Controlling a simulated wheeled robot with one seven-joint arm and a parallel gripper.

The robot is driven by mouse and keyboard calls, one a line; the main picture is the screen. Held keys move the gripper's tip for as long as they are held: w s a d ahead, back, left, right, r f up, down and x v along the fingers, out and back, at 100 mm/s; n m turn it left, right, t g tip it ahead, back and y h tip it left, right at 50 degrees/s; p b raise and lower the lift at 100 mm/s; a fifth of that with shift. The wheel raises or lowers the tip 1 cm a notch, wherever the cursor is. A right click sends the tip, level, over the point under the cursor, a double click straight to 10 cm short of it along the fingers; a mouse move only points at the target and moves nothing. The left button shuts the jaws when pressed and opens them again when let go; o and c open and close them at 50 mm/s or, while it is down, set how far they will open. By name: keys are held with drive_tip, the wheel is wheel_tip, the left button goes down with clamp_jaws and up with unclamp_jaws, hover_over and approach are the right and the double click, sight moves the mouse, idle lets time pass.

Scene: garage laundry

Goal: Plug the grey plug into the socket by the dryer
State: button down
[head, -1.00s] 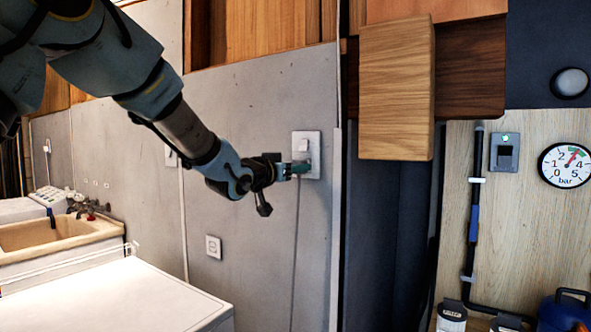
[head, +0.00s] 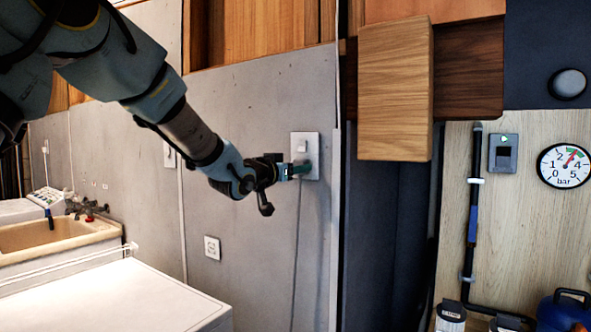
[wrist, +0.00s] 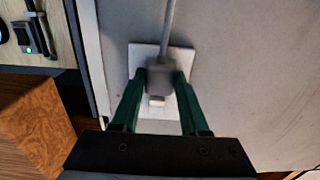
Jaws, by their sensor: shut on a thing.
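My gripper (head: 297,170) is shut on the grey plug (wrist: 160,78), with one green finger on each side of it in the wrist view. The plug is at the white switched wall plate (head: 313,145), which also shows behind it in the wrist view (wrist: 180,58). Its grey cable (wrist: 168,30) hangs down the wall in the head view (head: 296,250). The plug covers the plate's outlet, so I cannot tell how far in it sits. A second white socket (head: 212,247) is lower left on the grey wall, above a white-topped appliance, and looks empty.
The white appliance top (head: 110,295) fills the lower left, with a sink (head: 60,236) behind it. A wooden cabinet block (head: 396,90) juts out right of the wall plate. A pressure gauge (head: 565,165) and pipe (head: 473,215) are at the right.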

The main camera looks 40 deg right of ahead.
drive_tip(key=shift+c, duration=1.7)
unclamp_jaws()
drive_tip(key=b+v, duration=0.3)
drive_tip(key=v, duration=0.7)
drive_tip(key=shift+a, duration=0.35)
